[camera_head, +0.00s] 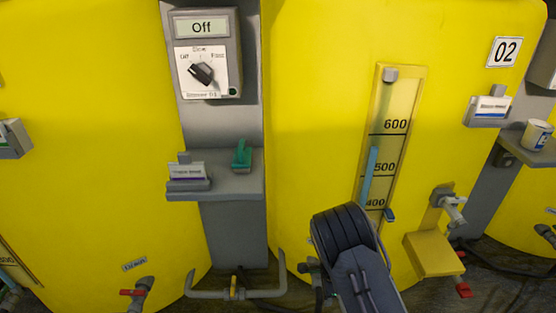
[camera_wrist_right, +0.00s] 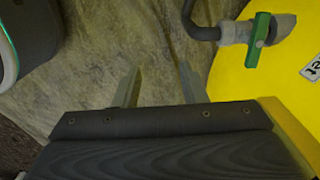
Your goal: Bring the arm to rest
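My right gripper (camera_wrist_right: 160,75) shows in the right wrist view. Its two grey fingers stand apart with nothing between them, over a rough grey-brown ground. In the head view, a dark rounded link of my arm (camera_head: 345,235) rises from the bottom edge, right of the middle, in front of a yellow tank (camera_head: 310,110). No gripper shows in the head view. My left gripper is in neither view.
A grey control box (camera_head: 218,90) reading "Off" hangs above a shelf (camera_head: 225,187) with a green object (camera_head: 242,155). A level gauge (camera_head: 395,110), a yellow block (camera_head: 434,255) and a cup (camera_head: 536,134) are to the right. A green-handled valve (camera_wrist_right: 257,40) stands near the right gripper's upper right.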

